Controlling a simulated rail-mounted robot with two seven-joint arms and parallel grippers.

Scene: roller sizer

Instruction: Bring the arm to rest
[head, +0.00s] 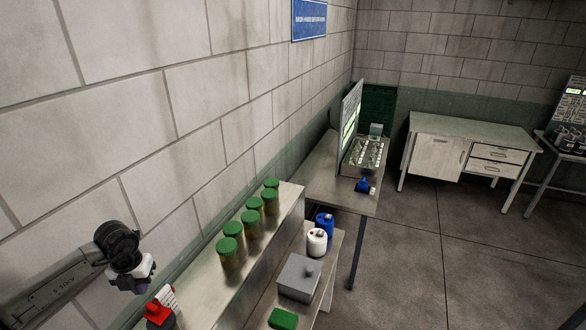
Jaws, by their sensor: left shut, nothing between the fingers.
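My left arm comes in from the lower left, and my left gripper (133,284) hangs at its end in front of the block wall. It is shut and looks empty, though its fingers are small and partly dark in this view. It is to the left of the near end of the long shelf and apart from the jars there. My right gripper is not in the picture.
Several green-lidded jars (229,254) stand along the shelf. A red-topped item (158,311) is close below my left gripper. A grey box (298,278), a white jug (317,242) and a blue jug (324,222) sit lower right. Open floor (430,260) lies to the right.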

